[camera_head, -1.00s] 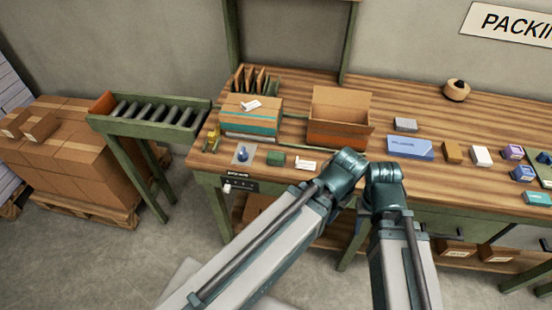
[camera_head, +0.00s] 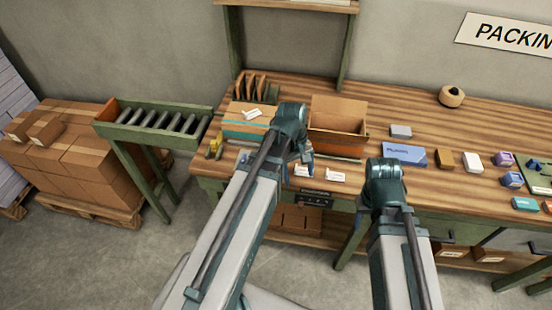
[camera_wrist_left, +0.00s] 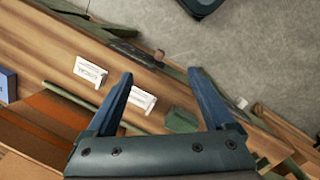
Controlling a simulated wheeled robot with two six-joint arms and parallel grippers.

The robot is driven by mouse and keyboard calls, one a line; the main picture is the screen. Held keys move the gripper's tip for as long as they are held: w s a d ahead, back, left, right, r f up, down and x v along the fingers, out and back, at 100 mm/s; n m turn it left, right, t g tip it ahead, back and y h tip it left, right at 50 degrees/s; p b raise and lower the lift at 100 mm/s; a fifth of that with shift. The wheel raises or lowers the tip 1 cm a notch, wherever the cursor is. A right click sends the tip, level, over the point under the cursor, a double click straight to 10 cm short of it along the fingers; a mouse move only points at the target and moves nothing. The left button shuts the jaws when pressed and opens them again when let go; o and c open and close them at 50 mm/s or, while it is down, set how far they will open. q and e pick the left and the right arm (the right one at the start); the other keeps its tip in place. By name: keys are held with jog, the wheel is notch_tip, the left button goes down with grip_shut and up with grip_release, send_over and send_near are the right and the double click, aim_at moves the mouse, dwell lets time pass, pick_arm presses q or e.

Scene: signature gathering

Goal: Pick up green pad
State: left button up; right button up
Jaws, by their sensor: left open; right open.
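The green pad (camera_wrist_left: 181,121) lies on the wooden bench in the left wrist view, near the base of the right-hand finger. It is hidden behind my left arm in the head view. My left gripper (camera_head: 299,168) is open and empty above the bench's front part; its two blue fingers (camera_wrist_left: 160,74) spread apart in the wrist view. The pad shows between the fingers, closer to the right one; the height gap is hard to tell. My right gripper (camera_head: 362,207) is open at the bench's front edge, its fingers mostly hidden by its wrist.
Two white cards (camera_wrist_left: 90,70) (camera_wrist_left: 142,99) lie beside the pad. An open carton (camera_head: 337,128) and a teal-striped box (camera_head: 243,122) stand behind on the bench (camera_head: 440,120). A blue box (camera_head: 405,155) and several small boxes lie to the right. A roller conveyor (camera_head: 160,118) stands left.

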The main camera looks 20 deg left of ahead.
pick_arm(q)
jog(key=w+a+r+n+t+h+p, duration=0.1)
jog(key=w+a+r+n+p, duration=0.15)
jog(key=a+n, duration=0.4)
jog(key=w+a+r+n+t+h+p, duration=0.1)
jog(key=w+a+r+n, duration=0.1)
jog(key=a+r+n, duration=0.45)
jog(key=shift+m, duration=0.9)
jog(key=b+x, duration=0.2)
jog(key=x, duration=0.1)
jog(key=a+b+x, duration=0.1)
jog(key=b+x, duration=0.2)
jog(key=a+b+x, duration=0.1)
jog(key=b+x, duration=0.1)
jog(key=x, duration=0.2)
jog(key=shift+s+d+f, duration=0.1)
jog(key=shift+s+f, duration=0.3)
jog(key=shift+f, duration=0.1)
jog(key=shift+w+d+f+b, duration=0.1)
jog(key=shift+d+f+b, duration=0.1)
jog(key=shift+b, duration=0.2)
jog(key=shift+f, duration=0.1)
jog(key=b+x, duration=0.4)
jog(key=shift+w+a+f, duration=0.2)
jog(key=shift+f, duration=0.1)
jog(key=shift+d+f+b, duration=0.2)
jog(key=shift+f+b, duration=0.05)
jog(key=shift+b, duration=0.3)
jog(key=shift+r, duration=0.1)
